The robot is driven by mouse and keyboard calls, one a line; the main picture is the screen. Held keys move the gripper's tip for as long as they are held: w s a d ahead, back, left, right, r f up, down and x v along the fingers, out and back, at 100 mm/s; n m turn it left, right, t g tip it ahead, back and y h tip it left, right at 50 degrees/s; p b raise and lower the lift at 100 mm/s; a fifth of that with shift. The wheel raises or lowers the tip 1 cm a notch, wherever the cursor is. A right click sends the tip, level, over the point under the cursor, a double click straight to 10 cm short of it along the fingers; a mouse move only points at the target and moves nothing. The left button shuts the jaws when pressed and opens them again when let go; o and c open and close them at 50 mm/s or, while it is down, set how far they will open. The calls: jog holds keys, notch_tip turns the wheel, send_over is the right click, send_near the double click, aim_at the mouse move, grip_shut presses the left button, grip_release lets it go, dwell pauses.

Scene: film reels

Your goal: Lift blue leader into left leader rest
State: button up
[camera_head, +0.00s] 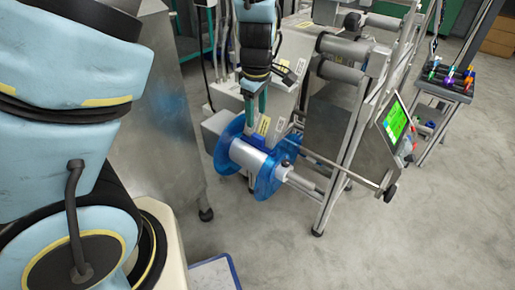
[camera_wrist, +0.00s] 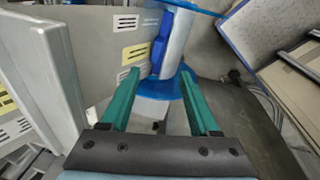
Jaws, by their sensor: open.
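A reel with two translucent blue flanges (camera_head: 272,174) and a silver core (camera_head: 250,158) sits on a horizontal shaft of the metal machine. A darker blue piece, perhaps the blue leader (camera_wrist: 158,46), lies against the silver core in the wrist view. My gripper (camera_head: 255,118) points down over the reel in the head view. In the wrist view my gripper (camera_wrist: 159,72) has its two green fingers apart, with nothing held between them. The blue piece shows beyond the fingertips. I cannot make out the left leader rest.
A tilted screen with a green display (camera_head: 396,121) stands right of the reel, beside the machine frame. A cart (camera_head: 445,92) at the right carries several small coloured items. A grey cabinet (camera_head: 155,100) stands at the left. The floor (camera_head: 400,235) at front right is clear.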

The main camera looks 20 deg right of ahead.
jog(key=b, duration=0.1)
send_over(258, 136)
jog(key=s, duration=0.1)
jog(key=f, duration=0.2)
jog(key=a+f, duration=0.1)
jog(key=f, duration=0.1)
jog(key=shift+f, duration=0.4)
jog(key=f, duration=0.3)
jog(key=d+f+b, duration=0.1)
jog(key=f, duration=0.1)
jog(key=shift+w+f, duration=0.25)
jog(key=shift+w, duration=0.15)
grip_shut()
